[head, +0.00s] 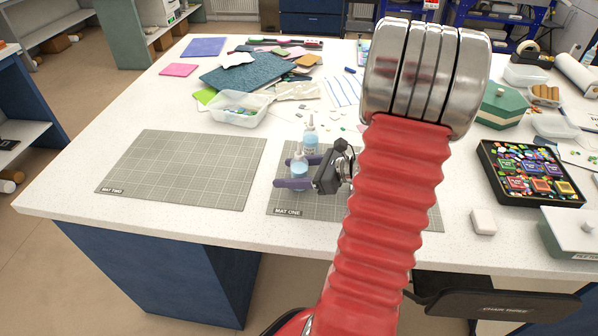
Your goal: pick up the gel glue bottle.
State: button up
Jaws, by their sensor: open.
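Two small clear bottles with pale blue contents and white tips stand upright on mat one (284,205). The nearer bottle (299,170) is between the two purple fingers of my gripper (291,171), one finger on its far side and one on its near side. The farther bottle (310,138) stands just behind the far finger. My gripper is open and reaches in from the right. Whether a finger touches either bottle is unclear. The labels are too small to read, so I cannot tell which one is the gel glue bottle. My red arm hides much of the mat's right part.
Mat two (185,168) lies bare to the left. A clear tub (239,108) of glass pieces and several coloured sheets lie behind. A black tray (530,172) of colourful pots, a white block (483,221) and a green box (502,107) are on the right.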

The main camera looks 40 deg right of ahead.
jog(key=shift+w+a+f, duration=0.2)
jog(key=shift+w+a, duration=0.05)
jog(key=shift+w, duration=0.25)
jog(key=shift+c, duration=0.6)
jog(key=c, duration=1.2)
